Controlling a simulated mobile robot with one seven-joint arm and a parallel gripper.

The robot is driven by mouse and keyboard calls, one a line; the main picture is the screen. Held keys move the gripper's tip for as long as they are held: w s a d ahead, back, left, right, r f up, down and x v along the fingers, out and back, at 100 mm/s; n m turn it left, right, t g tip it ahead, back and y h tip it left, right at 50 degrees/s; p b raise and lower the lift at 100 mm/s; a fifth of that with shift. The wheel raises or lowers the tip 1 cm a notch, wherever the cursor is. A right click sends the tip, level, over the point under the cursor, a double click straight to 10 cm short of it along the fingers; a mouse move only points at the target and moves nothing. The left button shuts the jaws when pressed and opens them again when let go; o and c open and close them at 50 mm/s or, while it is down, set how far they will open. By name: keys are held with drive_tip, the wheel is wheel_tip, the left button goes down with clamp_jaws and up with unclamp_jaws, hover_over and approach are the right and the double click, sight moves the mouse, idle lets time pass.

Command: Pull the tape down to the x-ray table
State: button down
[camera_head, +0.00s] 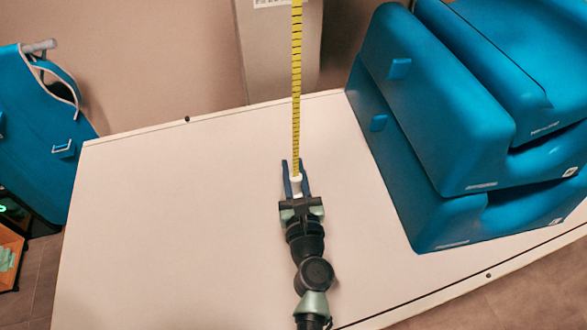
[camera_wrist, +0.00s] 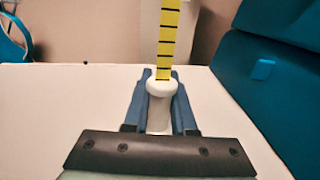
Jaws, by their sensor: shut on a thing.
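The yellow tape (camera_head: 296,90) with black marks runs from the top edge of the head view down to a white end piece (camera_head: 297,184). My gripper (camera_head: 297,168) is shut on this white end piece, with one blue finger on each side. The wrist view shows the tape (camera_wrist: 168,40) rising from the rounded top of the white piece (camera_wrist: 160,90) between the fingers (camera_wrist: 160,88). The pale x-ray table (camera_head: 180,220) lies below my gripper. I cannot tell whether the white piece touches the table top. The tape's upper end is out of view.
Large blue cushions (camera_head: 430,110) are stacked on the right of the table. A grey column (camera_head: 270,50) stands behind the table's far edge. A blue apron (camera_head: 35,140) hangs at the left. The table's left part is clear.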

sight(294, 185)
drive_tip(key=shift+f, duration=0.15)
wheel_tip(294, 185, down, 5)
drive_tip(key=b, duration=0.5)
drive_tip(key=c, duration=0.7)
unclamp_jaws()
drive_tip(key=shift+r, duration=0.2)
drive_tip(key=shift+s, duration=0.1)
drive_tip(key=s, duration=0.3)
drive_tip(key=s+d, duration=0.1)
drive_tip(key=s, duration=0.3)
drive_tip(key=s+d, duration=0.1)
drive_tip(key=s, duration=0.3)
drive_tip(key=shift+s+f+b, duration=0.1)
drive_tip(key=shift+s+b, duration=0.15)
drive_tip(key=shift+b, duration=0.15)
drive_tip(key=shift+s, duration=0.6)
